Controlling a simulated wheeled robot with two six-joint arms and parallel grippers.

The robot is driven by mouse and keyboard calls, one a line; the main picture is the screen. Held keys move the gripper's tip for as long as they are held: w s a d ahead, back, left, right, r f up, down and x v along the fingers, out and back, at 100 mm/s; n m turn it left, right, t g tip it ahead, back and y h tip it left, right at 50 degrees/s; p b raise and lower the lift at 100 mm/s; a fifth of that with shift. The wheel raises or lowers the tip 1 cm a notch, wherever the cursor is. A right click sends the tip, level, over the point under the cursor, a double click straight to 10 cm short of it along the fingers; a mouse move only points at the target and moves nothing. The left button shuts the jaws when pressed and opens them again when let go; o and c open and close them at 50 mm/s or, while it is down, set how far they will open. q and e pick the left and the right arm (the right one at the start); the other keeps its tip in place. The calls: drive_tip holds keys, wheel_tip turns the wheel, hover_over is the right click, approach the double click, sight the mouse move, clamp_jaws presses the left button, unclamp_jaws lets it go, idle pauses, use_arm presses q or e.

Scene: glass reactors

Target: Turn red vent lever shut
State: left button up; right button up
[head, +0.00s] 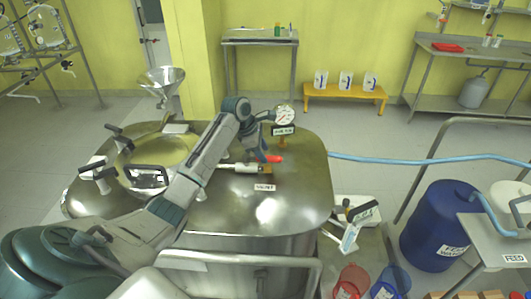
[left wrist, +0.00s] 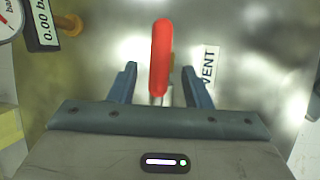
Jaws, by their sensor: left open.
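The red vent lever (head: 274,159) is on top of the steel reactor (head: 300,190), beside the VENT label (head: 264,188). In the left wrist view the red lever (left wrist: 161,58) points up the picture, and its near end lies between the two blue fingers of my left gripper (left wrist: 160,82). The fingers are apart, with a gap on each side of the lever. In the head view my left arm reaches over the reactor and its gripper (head: 262,153) is at the lever. My right gripper is not in view.
A pressure gauge (head: 285,115) with a display stands just behind the lever. An open manway (head: 155,165) and a funnel (head: 162,82) are to the left. A blue hose (head: 430,160) runs right. A blue drum (head: 438,225) stands at the right.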

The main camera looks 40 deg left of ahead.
use_arm(q)
drive_tip(key=shift+x, duration=1.05)
drive_tip(key=shift+f, duration=0.1)
drive_tip(key=shift+c, duration=1.3)
clamp_jaws()
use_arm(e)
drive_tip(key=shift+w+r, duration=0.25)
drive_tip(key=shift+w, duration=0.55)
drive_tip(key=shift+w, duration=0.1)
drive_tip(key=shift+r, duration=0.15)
